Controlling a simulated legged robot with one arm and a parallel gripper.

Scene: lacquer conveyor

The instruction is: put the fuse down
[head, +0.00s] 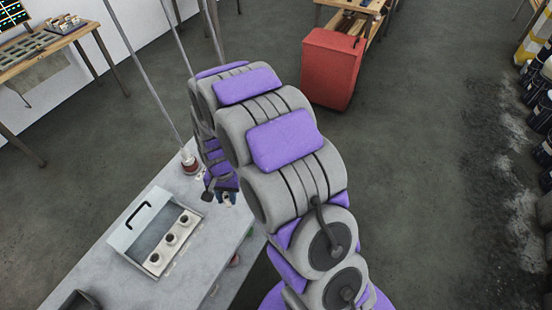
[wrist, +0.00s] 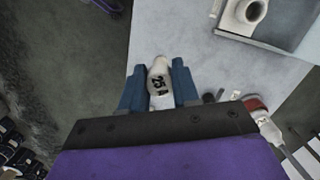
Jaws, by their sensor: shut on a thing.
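My gripper (wrist: 157,67) is shut on a white fuse (wrist: 160,88) marked "25 A", held between two blue fingers in the wrist view. The fuse's far end sticks out a little past the fingertips. In the head view my gripper (head: 222,192) is over the right edge of the grey table (head: 205,235), and the fuse is tiny there. I cannot tell its height above the top. A grey box (head: 140,257) with three round white sockets (head: 170,239) stands open to the left; part of it shows at the upper right of the wrist view (wrist: 285,42).
A red-and-white round base with a thin rod (head: 189,163) stands at the table's far end, close to my gripper. A dark container (head: 78,301) is at the near left. The table has bare room between the box and its right edge. A red cabinet (head: 332,68) stands beyond.

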